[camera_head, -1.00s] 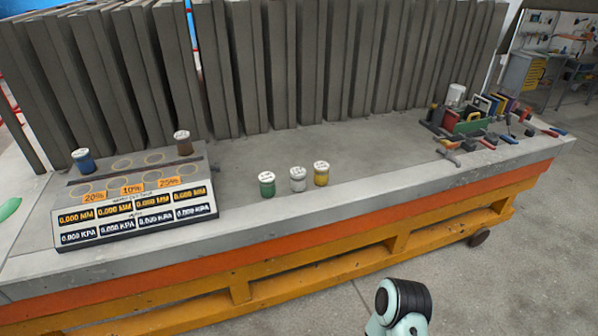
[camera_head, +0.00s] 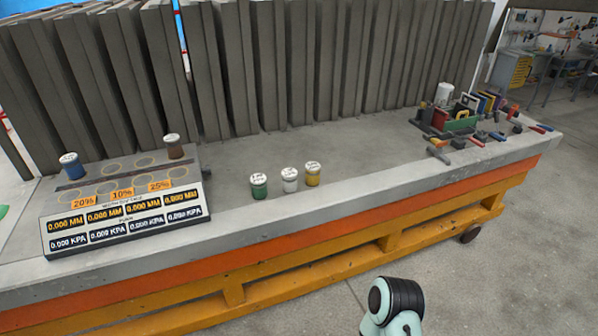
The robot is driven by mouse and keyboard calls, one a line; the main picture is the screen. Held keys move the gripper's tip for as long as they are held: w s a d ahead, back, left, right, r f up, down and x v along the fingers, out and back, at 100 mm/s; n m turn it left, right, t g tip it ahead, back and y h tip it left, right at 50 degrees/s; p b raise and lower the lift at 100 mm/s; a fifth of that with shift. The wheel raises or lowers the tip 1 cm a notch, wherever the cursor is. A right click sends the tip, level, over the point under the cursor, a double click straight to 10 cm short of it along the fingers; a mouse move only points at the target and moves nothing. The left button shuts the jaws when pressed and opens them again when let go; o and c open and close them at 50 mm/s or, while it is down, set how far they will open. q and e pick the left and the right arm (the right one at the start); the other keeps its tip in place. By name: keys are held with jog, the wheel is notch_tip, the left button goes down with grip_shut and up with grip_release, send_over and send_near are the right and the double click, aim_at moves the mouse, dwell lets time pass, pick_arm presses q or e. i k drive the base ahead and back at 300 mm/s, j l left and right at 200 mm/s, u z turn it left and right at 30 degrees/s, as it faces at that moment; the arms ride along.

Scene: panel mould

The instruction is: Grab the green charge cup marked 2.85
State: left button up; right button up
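The green charge cup (camera_head: 259,187) with a white lid stands upright on the grey bench top, left of a white cup (camera_head: 290,181) and a yellow cup (camera_head: 313,175). The lid markings are too small to read. Neither of my grippers is in view. Part of my own arm shows at the bottom right, well apart from the cups.
A panel (camera_head: 121,221) with displays and circular spots stands left on the bench (camera_head: 380,163), bearing a blue cup (camera_head: 70,165) and a brown cup (camera_head: 174,147). Grey slabs (camera_head: 255,70) line the back. Tools and a green toolbox (camera_head: 461,124) lie right. Bench top between is clear.

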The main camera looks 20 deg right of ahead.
aim_at(258, 181)
jog(key=l+u, duration=0.15)
jog(key=u, duration=0.55)
jog(key=l+u, duration=0.35)
jog(key=l, duration=0.15)
jog(key=k+l+u, duration=0.1)
jog(key=l+u, duration=0.25)
jog(key=l, duration=0.2)
jog(key=k+l+u, duration=0.1)
jog(key=l, duration=0.25)
jog(key=k+l, duration=0.1)
jog(key=l, duration=0.25)
jog(key=k+l+u, duration=0.15)
jog(key=l, duration=0.2)
